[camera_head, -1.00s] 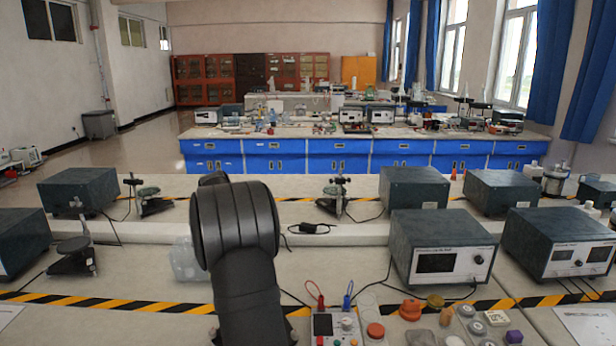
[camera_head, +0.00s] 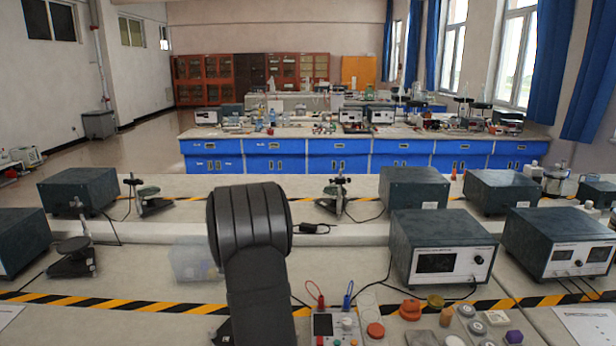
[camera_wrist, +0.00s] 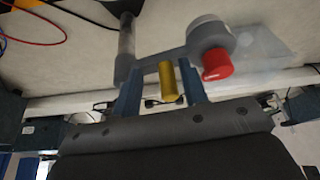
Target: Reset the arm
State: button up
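My arm (camera_head: 250,225) rises in the lower middle of the head view, bent at a black ribbed joint. My gripper is hidden behind it there. In the wrist view my gripper (camera_wrist: 160,88) shows two blue fingers set apart. A yellow cylinder (camera_wrist: 169,80) appears between them, with a gap on each side. Just past the fingertips are a grey bar, a metal post (camera_wrist: 126,45) and a grey round part with a red cap (camera_wrist: 216,64). I cannot tell whether these touch the fingers.
A clear box (camera_head: 192,258) stands left of my arm, on the bench. Instrument boxes (camera_head: 440,250) stand to the right. A small meter (camera_head: 336,326) with red and blue leads and several small parts lie at the front right. Striped tape (camera_head: 110,303) crosses the bench.

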jog(key=shift+s+d+n+g+y, duration=0.4)
jog(key=shift+d+n+y, duration=0.25)
jog(key=shift+n, duration=1.05)
jog(key=shift+s+d+n+g+y, duration=0.4)
jog(key=shift+d+n, duration=0.45)
jog(key=shift+n, duration=0.85)
jog(key=shift+s+d+n+g+y, duration=0.35)
jog(key=shift+d+n+y, duration=0.3)
jog(key=shift+n, duration=1.05)
jog(key=shift+d, duration=0.1)
